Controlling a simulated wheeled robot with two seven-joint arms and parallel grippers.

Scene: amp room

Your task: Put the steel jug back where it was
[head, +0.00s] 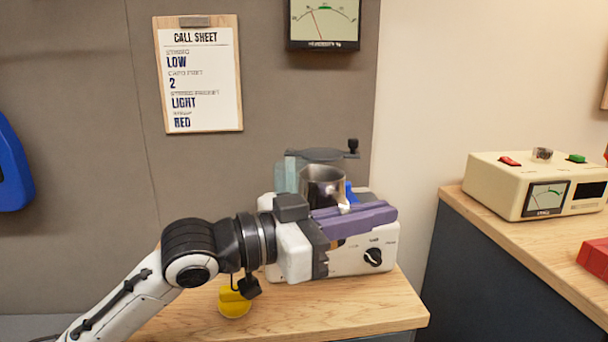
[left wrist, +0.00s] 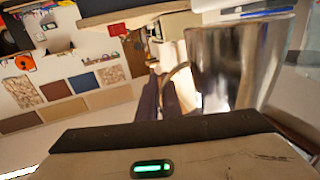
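The steel jug (head: 322,182) is upright in the head view, just behind my left gripper's purple fingers and in front of a machine's dark top. My left gripper (head: 362,217) comes in from the left, its fingers close together. In the left wrist view the jug (left wrist: 240,62) fills the upper right, and its curved handle reaches to the fingers (left wrist: 160,97), which look shut on it. The fingers hide the jug's lower part in the head view, so I cannot tell whether its base touches anything. My right gripper is not in view.
A white machine (head: 345,262) with a black knob stands on the wooden counter (head: 375,305), partly behind my gripper. A yellow round thing (head: 234,302) lies in front. A cream meter box (head: 530,182) and a red box (head: 596,257) stand on the right counter. A call sheet (head: 199,80) hangs on the wall.

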